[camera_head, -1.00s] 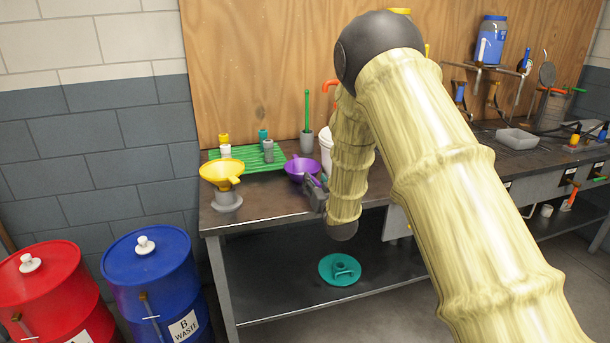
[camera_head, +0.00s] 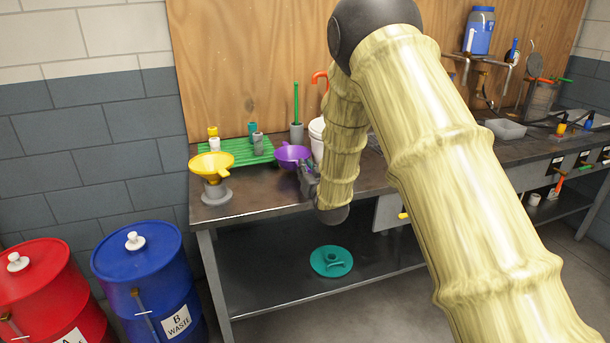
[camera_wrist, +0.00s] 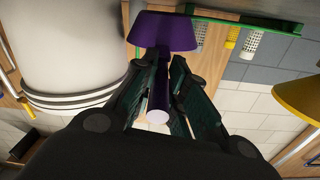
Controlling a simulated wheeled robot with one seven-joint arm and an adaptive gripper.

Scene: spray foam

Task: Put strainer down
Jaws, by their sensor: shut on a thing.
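The purple strainer (camera_head: 293,155) is funnel-shaped with a wide bowl and a thin handle or stem. It is over the left part of the bench, in front of the green rack's right end. My gripper (camera_head: 308,178) is shut on its stem. In the wrist view the purple bowl (camera_wrist: 165,32) is beyond my fingers (camera_wrist: 158,88), and the stem runs between them toward the camera. In the head view my arm hides part of the bench behind it. I cannot tell whether the bowl touches the bench.
A yellow funnel (camera_head: 211,165) sits on a grey stand at the bench's left corner. The green rack (camera_head: 237,151) holds several small bottles. A white bucket (camera_head: 317,140) is right behind the strainer. A teal lid (camera_head: 331,261) lies on the lower shelf. Bare bench lies between funnel and strainer.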

